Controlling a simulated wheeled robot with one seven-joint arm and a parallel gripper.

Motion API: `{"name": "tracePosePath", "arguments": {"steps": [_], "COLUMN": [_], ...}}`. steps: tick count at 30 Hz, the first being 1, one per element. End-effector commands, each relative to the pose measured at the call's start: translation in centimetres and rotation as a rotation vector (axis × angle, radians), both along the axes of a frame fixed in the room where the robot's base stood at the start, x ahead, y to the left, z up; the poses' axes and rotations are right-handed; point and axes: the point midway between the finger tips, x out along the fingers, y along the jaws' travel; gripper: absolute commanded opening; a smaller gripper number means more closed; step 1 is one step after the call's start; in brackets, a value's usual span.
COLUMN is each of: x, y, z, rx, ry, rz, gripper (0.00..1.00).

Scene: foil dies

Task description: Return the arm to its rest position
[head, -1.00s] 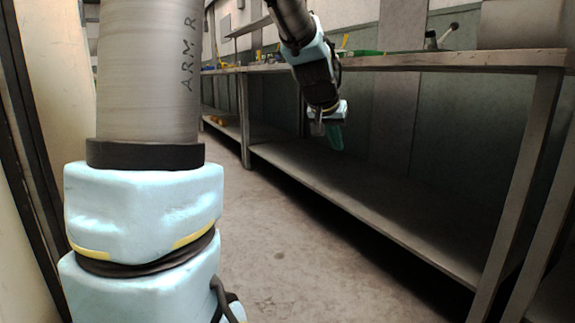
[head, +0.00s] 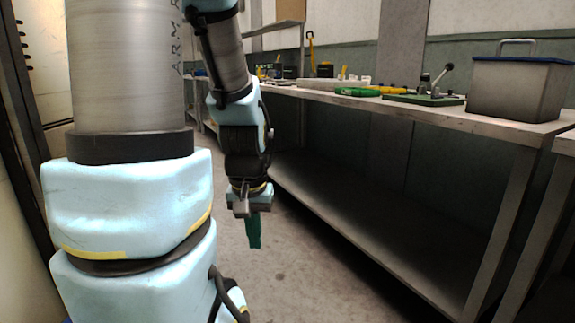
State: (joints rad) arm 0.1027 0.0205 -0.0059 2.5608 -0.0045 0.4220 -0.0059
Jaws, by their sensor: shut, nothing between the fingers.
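My gripper (head: 253,232) hangs at the end of my bent arm, near the middle of the head view. Its green fingers point down and are shut, with nothing visible between them. It hangs over the floor, in front of the workbench (head: 400,108), apart from it and below the level of its top. My forearm slopes down from the top of the view. A large upper part of my arm fills the left of the picture and hides what lies behind it.
A grey bin (head: 520,88) with a handle stands at the bench's right end. A green-based lever device (head: 425,98), a green item (head: 357,92) and several small things lie left of it. The lower shelf (head: 370,225) runs beneath. The floor (head: 300,275) below my gripper is clear.

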Motion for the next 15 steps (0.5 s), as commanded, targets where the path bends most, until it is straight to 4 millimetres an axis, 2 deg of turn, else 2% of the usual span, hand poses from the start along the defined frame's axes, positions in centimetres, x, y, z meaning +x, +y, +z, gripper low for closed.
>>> {"name": "tracePosePath", "arguments": {"steps": [1, 15], "x": [0.0, 0.0], "y": [0.0, 0.0], "z": [3.3, 17.8], "rx": [0.0, 0.0], "ry": [0.0, -0.001], "rz": [0.0, -0.001], "gripper": [0.0, 0.0]}}
